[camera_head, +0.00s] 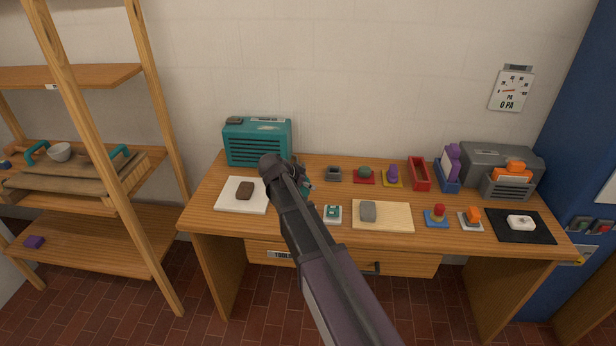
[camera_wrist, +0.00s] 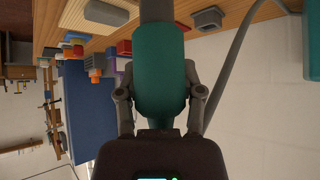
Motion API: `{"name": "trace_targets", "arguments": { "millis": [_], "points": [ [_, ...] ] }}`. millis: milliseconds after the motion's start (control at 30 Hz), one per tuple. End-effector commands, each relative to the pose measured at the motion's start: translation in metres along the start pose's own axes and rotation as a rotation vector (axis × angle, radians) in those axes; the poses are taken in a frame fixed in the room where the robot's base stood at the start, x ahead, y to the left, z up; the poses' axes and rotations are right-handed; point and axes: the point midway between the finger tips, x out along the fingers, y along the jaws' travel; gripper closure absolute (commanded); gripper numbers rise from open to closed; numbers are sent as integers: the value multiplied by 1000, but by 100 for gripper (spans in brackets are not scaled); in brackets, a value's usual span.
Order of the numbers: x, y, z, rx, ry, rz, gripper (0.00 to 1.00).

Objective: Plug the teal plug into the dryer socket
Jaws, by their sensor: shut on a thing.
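In the wrist view my gripper (camera_wrist: 160,92) is shut on the teal plug (camera_wrist: 160,70), a thick rounded teal body with a dark grey end pointing away from me. In the head view my arm hides most of the gripper, and a small teal part of the plug (camera_head: 307,187) shows beside it, above the table. A teal box (camera_head: 258,142) with a label stands at the back left; it may be the dryer, but the label is unreadable. A small dark grey socket-like block (camera_head: 333,173) stands to the right of the gripper. I cannot tell which thing is the dryer socket.
A grey cord (camera_wrist: 232,60) curves past the gripper in the wrist view. A white mat (camera_head: 230,203) with a brown block lies left. Red, purple, yellow and orange parts, a wooden board (camera_head: 395,224) and a grey machine (camera_head: 490,160) fill the right. A shelf (camera_head: 85,220) stands left.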

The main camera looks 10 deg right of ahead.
Motion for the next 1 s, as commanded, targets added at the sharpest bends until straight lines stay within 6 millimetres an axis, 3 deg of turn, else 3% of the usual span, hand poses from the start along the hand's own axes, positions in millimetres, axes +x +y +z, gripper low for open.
{"name": "trace_targets", "arguments": {
  "millis": [33, 233, 1000],
  "points": [
    [7, -16, -6, 8, 1, 8, 100],
    [17, -34, -16, 26, 2, 26, 100],
    [24, -36, -11, 28, 2, 29, 100]
  ]
}}
